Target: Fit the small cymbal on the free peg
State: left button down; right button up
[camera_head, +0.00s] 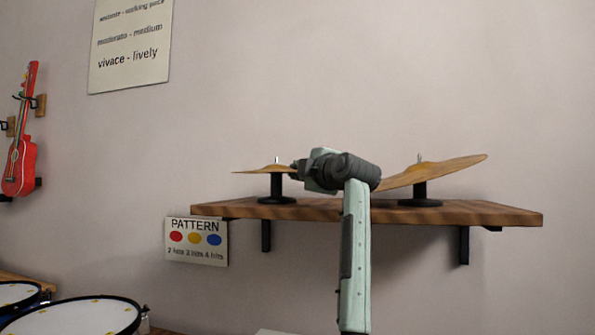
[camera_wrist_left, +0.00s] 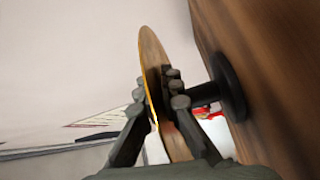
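The small cymbal (camera_head: 262,169) is a thin brass disc, nearly level, at the top of the left black peg stand (camera_head: 277,190). A short pin tip shows above its middle; its hole is hidden. My left gripper (camera_head: 297,166) is at the cymbal's right rim. In the left wrist view the cymbal (camera_wrist_left: 152,60) stands edge-on between the fingers (camera_wrist_left: 157,92), which look closed on its rim. The dark stand (camera_wrist_left: 228,86) is just right of them. My right gripper is not in view.
A larger tilted cymbal (camera_head: 440,171) sits on the right stand (camera_head: 420,192), right of my left arm. Both stands are on a wooden wall shelf (camera_head: 490,212). A PATTERN card (camera_head: 196,242) hangs at its left. Drums (camera_head: 80,318) are lower left; a red guitar (camera_head: 20,165) hangs at left.

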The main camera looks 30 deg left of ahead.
pick_arm(q)
jog(key=c, duration=1.6)
grip_release()
jog(key=shift+c, duration=0.2)
jog(key=v, duration=1.1)
jog(key=shift+w+d, duration=0.1)
jog(key=shift+s+d, duration=0.35)
jog(key=shift+s, duration=0.05)
